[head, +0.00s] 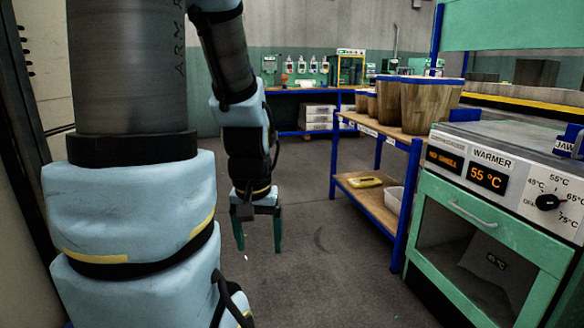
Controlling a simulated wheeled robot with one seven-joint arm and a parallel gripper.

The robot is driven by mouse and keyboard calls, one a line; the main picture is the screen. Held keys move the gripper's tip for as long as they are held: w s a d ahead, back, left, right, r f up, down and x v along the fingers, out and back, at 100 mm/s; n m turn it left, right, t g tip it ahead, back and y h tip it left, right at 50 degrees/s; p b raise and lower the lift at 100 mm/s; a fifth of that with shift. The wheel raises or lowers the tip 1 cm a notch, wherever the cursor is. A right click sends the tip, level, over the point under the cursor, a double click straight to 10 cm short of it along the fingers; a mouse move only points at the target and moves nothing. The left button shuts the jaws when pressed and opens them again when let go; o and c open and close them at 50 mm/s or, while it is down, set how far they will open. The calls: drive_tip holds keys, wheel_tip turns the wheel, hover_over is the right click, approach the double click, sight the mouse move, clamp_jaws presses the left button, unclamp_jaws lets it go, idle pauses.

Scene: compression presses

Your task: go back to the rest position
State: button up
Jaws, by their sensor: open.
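My gripper (258,232) hangs at the end of my arm, left of the picture's middle, pointing down. Its two green fingers are apart with nothing between them. It is over the bare grey floor, left of the blue shelf rack and touching nothing. My arm, in light blue padding, fills the left part of the view and hides what is behind it.
A green warmer (489,218) reading 55 °C stands at the right. A blue-framed rack (411,190) carries wooden buckets (430,104), with a yellow item (364,182) and a white bin (394,197) below. A workbench (285,91) stands at the back. The floor (330,270) between is clear.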

wheel_tip(320, 180, up, 26)
drive_tip(key=p, duration=2.3)
